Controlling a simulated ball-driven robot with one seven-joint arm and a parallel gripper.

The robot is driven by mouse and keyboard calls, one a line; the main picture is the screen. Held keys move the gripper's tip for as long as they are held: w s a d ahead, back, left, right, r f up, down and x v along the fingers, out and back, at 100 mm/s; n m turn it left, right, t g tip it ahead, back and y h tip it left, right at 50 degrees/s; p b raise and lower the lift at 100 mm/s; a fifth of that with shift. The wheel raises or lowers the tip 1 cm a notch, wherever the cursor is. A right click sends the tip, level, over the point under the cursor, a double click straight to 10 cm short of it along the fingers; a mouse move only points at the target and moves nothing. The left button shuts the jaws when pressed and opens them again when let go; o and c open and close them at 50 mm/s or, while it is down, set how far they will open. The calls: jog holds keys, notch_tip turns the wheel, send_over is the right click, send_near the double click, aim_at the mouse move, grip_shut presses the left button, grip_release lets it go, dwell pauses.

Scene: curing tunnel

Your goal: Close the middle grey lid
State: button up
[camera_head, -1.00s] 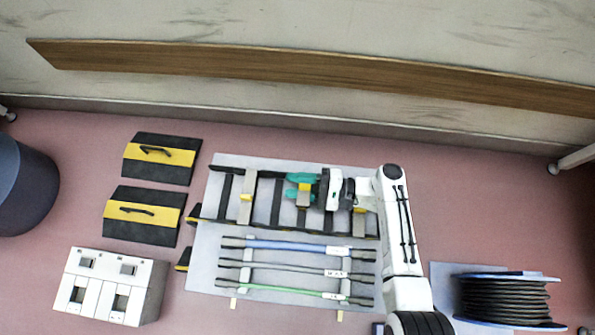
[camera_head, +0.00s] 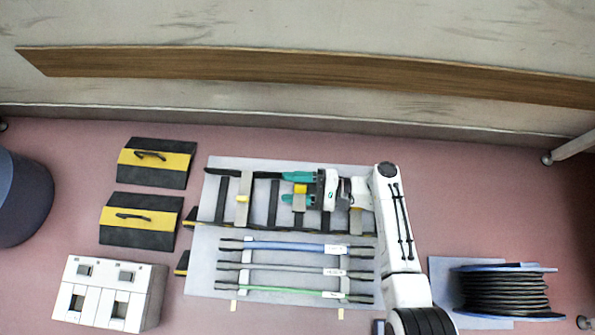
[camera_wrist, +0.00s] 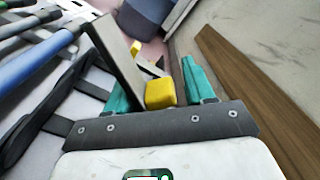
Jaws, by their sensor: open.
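My gripper (camera_head: 291,187) has teal fingers and is open. In the wrist view its fingers (camera_wrist: 155,88) lie on either side of the yellow block, with a gap. Part of the left finger is hidden behind the plate. I cannot tell whether a finger touches the lid.
Another grey lid (camera_head: 243,203) is on the rack to the left. Blue, grey and green cables (camera_head: 290,288) lie in front on the grey panel. Two black-and-yellow boxes (camera_head: 140,218) and a white cabinet (camera_head: 107,292) stand left. A cable spool (camera_head: 503,292) is at right.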

jog(key=s+r+p, duration=0.1)
jog(key=r+p, duration=0.1)
jog(key=r, duration=0.1)
jog(key=s+d+r+p, duration=0.1)
jog(key=s+r+p, duration=0.1)
jog(key=r, duration=0.1)
jog(key=s+r+p, duration=0.1)
jog(key=r+p, duration=0.1)
jog(key=shift+s+d+r+p, duration=0.2)
jog(key=shift+s+r+p, duration=0.05)
jog(key=shift+r+p, duration=0.15)
jog(key=s+d+r+p, duration=0.3)
jog(key=s+r+p, duration=0.1)
jog(key=s, duration=0.5)
jog(key=shift+c, duration=0.5)
